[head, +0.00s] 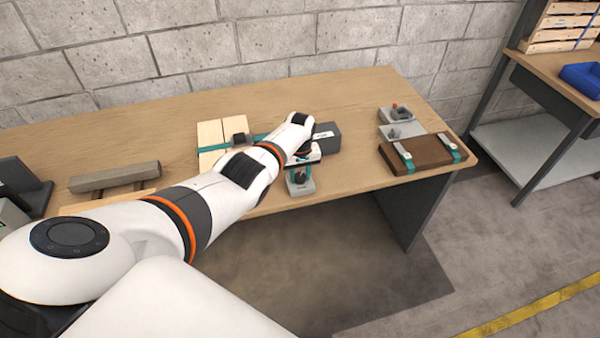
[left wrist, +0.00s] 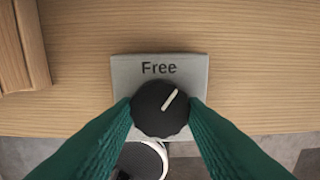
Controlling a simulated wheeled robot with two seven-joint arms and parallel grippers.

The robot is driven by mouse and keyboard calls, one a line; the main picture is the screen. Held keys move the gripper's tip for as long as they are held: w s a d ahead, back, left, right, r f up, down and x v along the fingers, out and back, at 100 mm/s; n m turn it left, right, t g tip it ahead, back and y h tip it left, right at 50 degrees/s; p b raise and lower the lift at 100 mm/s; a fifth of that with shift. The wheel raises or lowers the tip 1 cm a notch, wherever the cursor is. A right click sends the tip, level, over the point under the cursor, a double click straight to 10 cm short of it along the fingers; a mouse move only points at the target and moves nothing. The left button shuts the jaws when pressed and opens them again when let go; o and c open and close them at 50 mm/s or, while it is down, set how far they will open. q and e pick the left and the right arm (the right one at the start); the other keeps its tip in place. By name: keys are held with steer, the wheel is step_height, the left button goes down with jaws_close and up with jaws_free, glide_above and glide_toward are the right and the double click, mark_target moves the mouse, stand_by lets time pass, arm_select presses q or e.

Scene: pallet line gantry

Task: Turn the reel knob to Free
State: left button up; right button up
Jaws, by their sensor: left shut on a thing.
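The reel knob (left wrist: 160,109) is round and black with a white pointer line. It stands on a light grey plate (left wrist: 128,72) printed with the word Free above the knob. The pointer slants up and to the right in the left wrist view, to the right of the middle of the word. My left gripper (left wrist: 160,112) is shut on the knob, a teal finger on each side. In the head view the plate (head: 300,188) sits by the table's front edge, with my left gripper (head: 302,172) over it, hiding most of the knob. My right gripper is not in view.
On the wooden table (head: 350,95), a dark grey box (head: 326,138) stands just behind the knob. Pale boards (head: 210,133) with a teal strap lie to the left. A brown case (head: 425,153) and small grey fixtures (head: 400,131) are at the right.

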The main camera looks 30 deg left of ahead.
mark_target(300, 176)
arm_select(q)
steer(key=n, duration=0.3)
steer(key=shift+w+r+n, duration=0.15)
steer(key=shift+n, duration=1.85)
steer(key=o, duration=1)
step_height(300, 176, up, 4)
steer(key=p, duration=0.3)
steer(key=shift+r, duration=0.1)
steer(key=shift+r+p, duration=0.5)
steer(key=shift+r, duration=3.4)
